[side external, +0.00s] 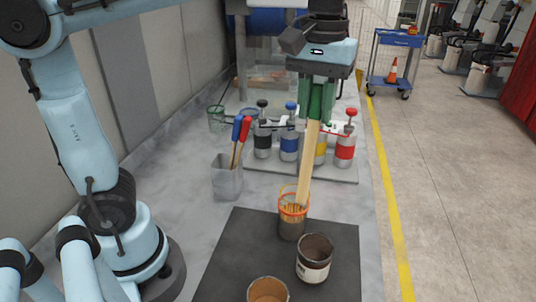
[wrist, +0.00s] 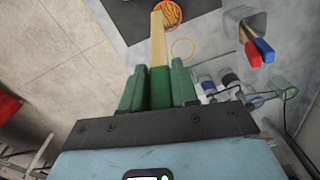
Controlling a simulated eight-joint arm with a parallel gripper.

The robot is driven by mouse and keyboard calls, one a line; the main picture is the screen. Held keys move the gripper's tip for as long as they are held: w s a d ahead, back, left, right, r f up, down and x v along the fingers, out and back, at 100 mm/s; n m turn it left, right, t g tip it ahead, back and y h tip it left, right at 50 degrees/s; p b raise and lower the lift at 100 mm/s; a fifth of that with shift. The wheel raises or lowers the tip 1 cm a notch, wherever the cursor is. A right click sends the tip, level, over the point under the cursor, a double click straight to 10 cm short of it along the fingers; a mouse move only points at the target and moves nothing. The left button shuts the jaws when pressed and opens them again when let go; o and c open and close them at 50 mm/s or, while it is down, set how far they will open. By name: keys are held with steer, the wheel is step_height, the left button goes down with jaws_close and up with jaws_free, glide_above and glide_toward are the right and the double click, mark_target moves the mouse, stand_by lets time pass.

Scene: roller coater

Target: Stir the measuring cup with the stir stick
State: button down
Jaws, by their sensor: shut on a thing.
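My gripper (side external: 315,105) is shut on the green handle of a wooden stir stick (side external: 308,165). The stick points down, slightly tilted, and its lower end is at the orange-rimmed cup (side external: 291,229), which looks like the measuring cup. The cup stands on the dark mat and shows orange-yellow streaked contents. In the wrist view the stick (wrist: 158,40) runs from my gripper (wrist: 158,68) to the left edge of the cup (wrist: 171,13). I cannot tell whether its tip is inside the cup or only in front of it.
Two open cans, one dark (side external: 314,262) and one brown (side external: 267,291), stand near the cup on the mat (side external: 232,262). A grey holder (side external: 227,181) has blue- and red-handled sticks. Several pump bottles (side external: 289,142) stand behind on a tray.

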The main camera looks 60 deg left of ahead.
mark_target(310, 148)
steer(key=s+a+r+n, duration=0.1)
steer(key=s+a+n, duration=0.1)
steer(key=n, duration=0.8)
steer(key=s+a+r+n, duration=0.1)
steer(key=s+r+n, duration=0.15)
steer(key=n, duration=0.85)
step_height(310, 148, down, 13)
steer(key=shift+s+f, duration=0.2)
stand_by(0.5)
steer(key=shift+d, duration=0.1)
